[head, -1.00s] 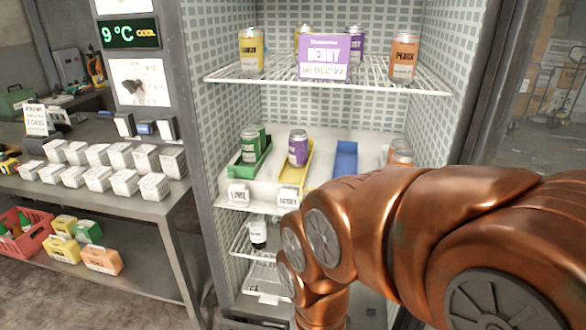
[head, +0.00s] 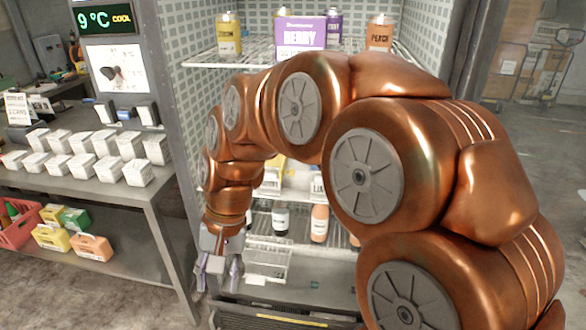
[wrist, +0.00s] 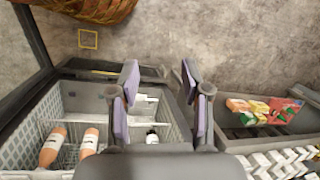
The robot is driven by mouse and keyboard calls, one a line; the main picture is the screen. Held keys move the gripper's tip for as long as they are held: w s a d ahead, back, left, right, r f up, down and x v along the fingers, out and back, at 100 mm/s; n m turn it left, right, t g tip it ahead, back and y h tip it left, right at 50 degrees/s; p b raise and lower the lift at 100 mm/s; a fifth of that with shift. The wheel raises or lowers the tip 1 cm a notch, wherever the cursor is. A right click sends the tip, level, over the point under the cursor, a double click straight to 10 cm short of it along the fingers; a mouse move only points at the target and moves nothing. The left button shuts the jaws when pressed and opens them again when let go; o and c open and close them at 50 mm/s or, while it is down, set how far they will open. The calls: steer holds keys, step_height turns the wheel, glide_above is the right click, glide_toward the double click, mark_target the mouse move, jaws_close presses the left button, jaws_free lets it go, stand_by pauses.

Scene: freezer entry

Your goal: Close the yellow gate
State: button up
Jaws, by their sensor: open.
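My gripper (head: 219,272) hangs pointing down at the front left edge of the open cooler, in front of its lower shelves. Its two fingers are apart with nothing between them, as the wrist view (wrist: 159,82) also shows. Part of a yellow piece (head: 273,178) shows on the cooler's middle shelf, behind my arm. I cannot tell whether it is the yellow gate or the yellow lane, nor whether a gate stands open or shut. My arm hides most of that shelf, including the green and blue lanes.
Bottles (head: 319,222) stand on a lower cooler shelf. Cans and a purple berry sign (head: 301,32) are on the top shelf. A metal table (head: 150,196) with several white boxes stands close on the left. A yellow square outline (wrist: 88,39) shows on the floor.

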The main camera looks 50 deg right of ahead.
steer(key=w+d+r+m+t+y, duration=0.1)
steer(key=w+d+r+m+t, duration=0.1)
steer(key=w+d+m, duration=0.5)
steer(key=w+d+r+m+t+y, duration=0.15)
steer(key=w+d+m, duration=0.3)
steer(key=d, duration=0.45)
steer(key=d+m+t+h+p, duration=0.15)
steer(key=d+m+t, duration=0.6)
steer(key=d, duration=1.55)
steer(key=w+a+f+m+g+p, duration=0.2)
steer(key=w+f, duration=0.2)
steer(key=f, duration=0.1)
steer(key=shift+a, duration=0.15)
steer(key=shift+w, duration=0.1)
steer(key=shift+c, duration=0.2)
jaws_close()
